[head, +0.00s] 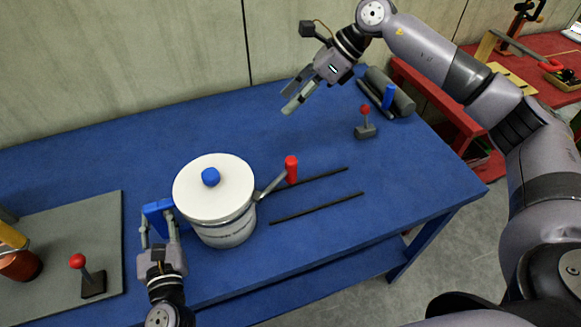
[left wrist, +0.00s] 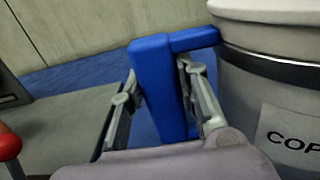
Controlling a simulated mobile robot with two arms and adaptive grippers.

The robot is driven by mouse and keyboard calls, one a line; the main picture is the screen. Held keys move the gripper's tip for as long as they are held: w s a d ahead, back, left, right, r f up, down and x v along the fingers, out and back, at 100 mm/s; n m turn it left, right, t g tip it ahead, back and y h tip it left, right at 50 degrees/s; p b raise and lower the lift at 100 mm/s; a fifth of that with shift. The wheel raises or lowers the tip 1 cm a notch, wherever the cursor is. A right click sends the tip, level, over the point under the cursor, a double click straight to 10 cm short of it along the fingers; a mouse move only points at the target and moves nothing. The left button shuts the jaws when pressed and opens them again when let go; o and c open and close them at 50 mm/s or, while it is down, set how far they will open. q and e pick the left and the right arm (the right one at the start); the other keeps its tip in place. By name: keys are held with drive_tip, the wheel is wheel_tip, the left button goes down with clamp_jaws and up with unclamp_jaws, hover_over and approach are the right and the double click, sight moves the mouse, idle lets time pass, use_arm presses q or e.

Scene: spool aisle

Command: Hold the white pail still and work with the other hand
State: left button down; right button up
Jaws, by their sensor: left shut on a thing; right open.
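The white pail (head: 225,234) stands upright on the blue table, with a white lid (head: 214,190) on it and a blue knob (head: 210,177) on the lid. A crank with a red grip (head: 291,169) sticks out on its right side. My left gripper (head: 159,222) is shut on the pail's blue handle (left wrist: 162,85) on the left side. In the left wrist view the handle stands between the fingers, beside the pail's wall (left wrist: 265,100) with part of a printed label. My right gripper (head: 295,93) is open and empty, above the table's back part, away from the pail.
Two dark strips (head: 317,208) lie right of the pail. A small lever with a red ball (head: 365,124) and grey rolls with a blue part (head: 389,96) are at the back right. A grey mat (head: 60,235) with another red-ball lever (head: 90,280) lies left. The middle back of the table is clear.

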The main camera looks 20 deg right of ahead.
sight(291, 168)
drive_tip(key=s+a+n+h, duration=0.1)
drive_tip(key=s+n+h, duration=0.1)
drive_tip(key=s+a+f+n+g+h, duration=0.1)
drive_tip(key=s+n+h, duration=0.2)
drive_tip(key=s+a+n+g+h, duration=0.1)
drive_tip(key=s+a+n+h, duration=0.1)
drive_tip(key=n, duration=0.1)
drive_tip(key=shift+s+f+h, duration=0.15)
drive_tip(key=shift+s+h, duration=0.1)
drive_tip(key=shift+h, duration=0.15)
drive_tip(key=shift+s+f, duration=0.1)
drive_tip(key=shift+f, duration=0.15)
wheel_tip(291, 168, down, 12)
drive_tip(key=shift+d+r, duration=0.1)
drive_tip(key=shift+r, duration=0.15)
drive_tip(key=shift+c, duration=0.2)
clamp_jaws()
